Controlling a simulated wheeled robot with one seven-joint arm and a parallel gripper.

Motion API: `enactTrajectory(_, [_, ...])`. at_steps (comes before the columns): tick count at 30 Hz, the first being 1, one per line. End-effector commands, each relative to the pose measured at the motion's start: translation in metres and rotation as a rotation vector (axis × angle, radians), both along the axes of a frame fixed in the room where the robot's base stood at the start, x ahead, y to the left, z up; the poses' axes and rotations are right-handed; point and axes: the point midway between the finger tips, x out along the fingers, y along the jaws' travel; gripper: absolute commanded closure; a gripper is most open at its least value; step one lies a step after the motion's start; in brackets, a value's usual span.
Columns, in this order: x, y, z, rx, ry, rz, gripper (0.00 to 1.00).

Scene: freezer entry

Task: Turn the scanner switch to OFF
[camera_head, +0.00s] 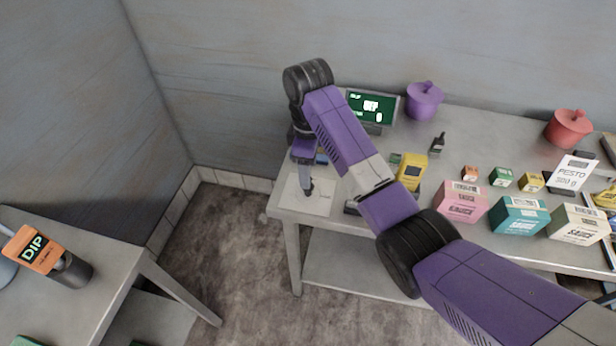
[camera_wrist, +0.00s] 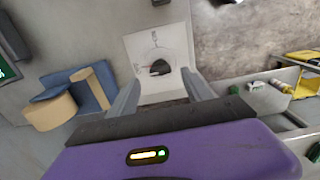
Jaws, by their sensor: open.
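The switch panel is a pale square plate (camera_head: 320,206) at the left end of the far table; in the wrist view the plate (camera_wrist: 140,46) carries a dark knob (camera_wrist: 160,68). Small marks stand around the knob, too small to read, so I cannot tell its setting. My gripper (camera_head: 307,184) points down over the plate. In the wrist view my gripper (camera_wrist: 160,92) is open, its two fingers on either side of the knob's line. I cannot tell whether they touch it. In the head view the gripper partly hides the knob.
A monitor (camera_head: 372,107) and a purple pot (camera_head: 424,101) stand behind my arm. A yellow device (camera_head: 411,172) and several boxes, including a pink one (camera_head: 461,202), stand to the right. A blue and tan object (camera_wrist: 78,97) lies beside the plate. Floor (camera_head: 233,240) is clear between tables.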

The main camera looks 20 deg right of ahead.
Motion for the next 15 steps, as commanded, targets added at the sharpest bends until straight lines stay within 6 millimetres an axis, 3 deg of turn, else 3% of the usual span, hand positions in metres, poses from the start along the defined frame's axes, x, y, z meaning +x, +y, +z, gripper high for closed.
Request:
enactTrajectory(3, [0.001,-0.001,0.022,-0.001,-0.004,0.000,0.42])
enactTrajectory(6, [0.001,-0.001,0.032,-0.001,-0.003,0.000,0.42])
enactTrajectory(15, [0.000,0.000,0.039,0.000,0.000,0.001,0.42])
